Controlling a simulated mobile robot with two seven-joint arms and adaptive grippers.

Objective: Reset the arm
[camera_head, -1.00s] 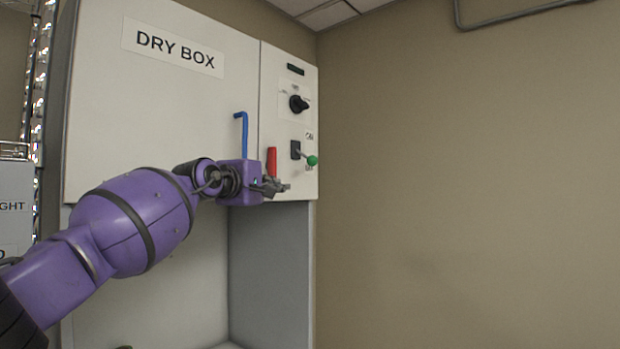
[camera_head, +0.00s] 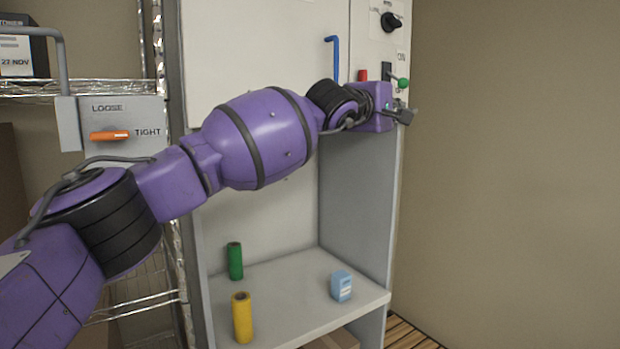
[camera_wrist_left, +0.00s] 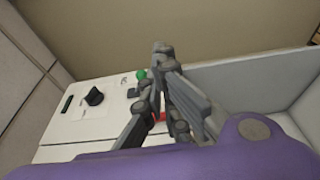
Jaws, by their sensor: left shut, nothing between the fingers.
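My left arm reaches in from the left across the front of the dry box cabinet (camera_head: 260,50). My left gripper (camera_head: 408,115) is at the cabinet's right edge, just below the green-knobbed lever (camera_head: 403,82). In the left wrist view my left gripper (camera_wrist_left: 165,75) is shut with nothing between its fingers. The green knob (camera_wrist_left: 141,74) shows just beside the fingertips there; I cannot tell whether they touch. A red handle (camera_head: 362,75) is partly hidden behind my wrist, and a bit of red (camera_wrist_left: 159,116) shows behind the fingers. My right gripper is not in view.
A blue hooked handle (camera_head: 336,62) and a black rotary knob (camera_head: 391,21) are on the cabinet. A wire rack with an orange lever (camera_head: 110,135) is at left.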

